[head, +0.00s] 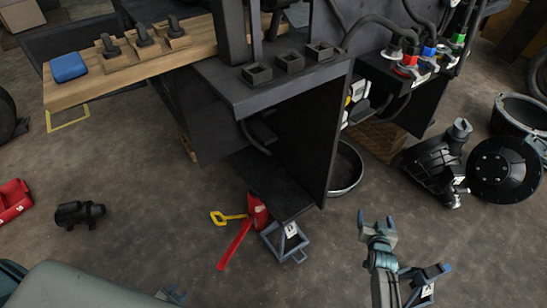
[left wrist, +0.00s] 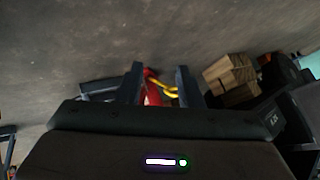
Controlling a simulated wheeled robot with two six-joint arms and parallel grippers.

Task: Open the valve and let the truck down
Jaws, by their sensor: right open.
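The red bottle jack (head: 258,212) stands on the floor below the dark forklift frame. A yellow T-shaped handle (head: 228,217) sticks out to its left, and a red lever (head: 235,246) slants toward me. In the left wrist view, the jack (left wrist: 152,92) and yellow handle (left wrist: 163,86) show beyond and between the two fingers of my left gripper (left wrist: 158,85), which is open and empty. In the head view only a bit of it seems to show at the bottom edge. My right gripper (head: 377,226) is open and empty, right of the jack, fingers upward.
Another stand (head: 424,288) is beside my right arm. A black part (head: 80,213) and a red case (head: 12,200) lie left. Floor between them and the jack is clear.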

